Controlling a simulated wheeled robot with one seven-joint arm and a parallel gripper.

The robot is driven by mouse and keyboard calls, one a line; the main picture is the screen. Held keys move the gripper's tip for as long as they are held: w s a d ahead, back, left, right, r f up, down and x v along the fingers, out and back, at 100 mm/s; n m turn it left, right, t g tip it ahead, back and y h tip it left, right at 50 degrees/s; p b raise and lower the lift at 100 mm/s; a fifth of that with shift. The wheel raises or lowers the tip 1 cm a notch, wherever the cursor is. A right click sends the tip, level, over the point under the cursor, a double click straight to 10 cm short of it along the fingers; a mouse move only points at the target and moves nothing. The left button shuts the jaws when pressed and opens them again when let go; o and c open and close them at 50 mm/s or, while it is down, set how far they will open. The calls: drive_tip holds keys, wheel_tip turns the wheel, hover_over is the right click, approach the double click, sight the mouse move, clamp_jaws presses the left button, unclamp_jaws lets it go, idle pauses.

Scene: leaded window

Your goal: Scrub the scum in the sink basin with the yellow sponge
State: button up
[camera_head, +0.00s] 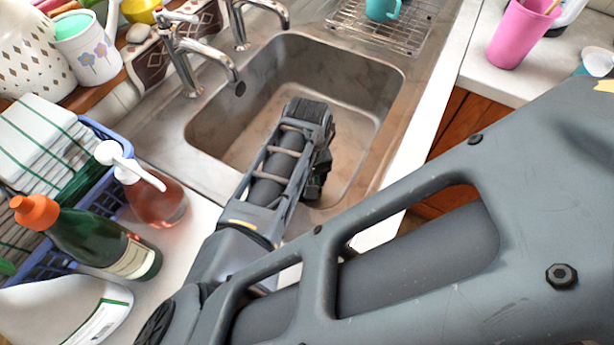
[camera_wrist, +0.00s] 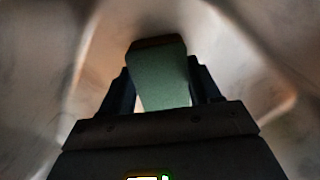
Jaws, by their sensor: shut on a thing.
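The steel sink basin (camera_head: 352,72) is in the middle of the head view, with my arm reaching down into it. My gripper (camera_wrist: 160,76) shows in the wrist view, its two dark fingers shut on the sponge (camera_wrist: 162,84). The sponge shows a green face and a dark brownish end; no yellow is clear. In the head view my arm hides the sponge and most of the gripper. Blurred basin walls surround the sponge in the wrist view. The basin floor looks brownish, but I cannot make out distinct scum or whether the sponge touches the surface.
A faucet (camera_head: 190,55) reaches over the basin's left rim. A wire rack (camera_head: 420,25) with a teal mug (camera_head: 382,9) is beyond it. A soap dispenser (camera_head: 150,190), a green bottle (camera_head: 95,240) and a blue dish rack (camera_head: 100,128) stand left. A pink cup (camera_head: 520,35) is right.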

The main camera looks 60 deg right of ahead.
drive_tip(key=shift+d, duration=0.3)
drive_tip(key=shift+w+r, duration=0.1)
drive_tip(key=shift+w, duration=0.4)
drive_tip(key=shift+s+f+p, duration=0.2)
drive_tip(key=shift+s+p, duration=0.15)
drive_tip(key=shift+s, duration=0.75)
drive_tip(key=shift+w, duration=0.55)
drive_tip(key=shift+d+r, duration=0.2)
drive_tip(key=shift+d, duration=0.4)
drive_tip(key=shift+a+f, duration=0.15)
drive_tip(key=shift+a, duration=0.95)
drive_tip(key=shift+d, duration=1.1)
drive_tip(key=shift+a, duration=0.1)
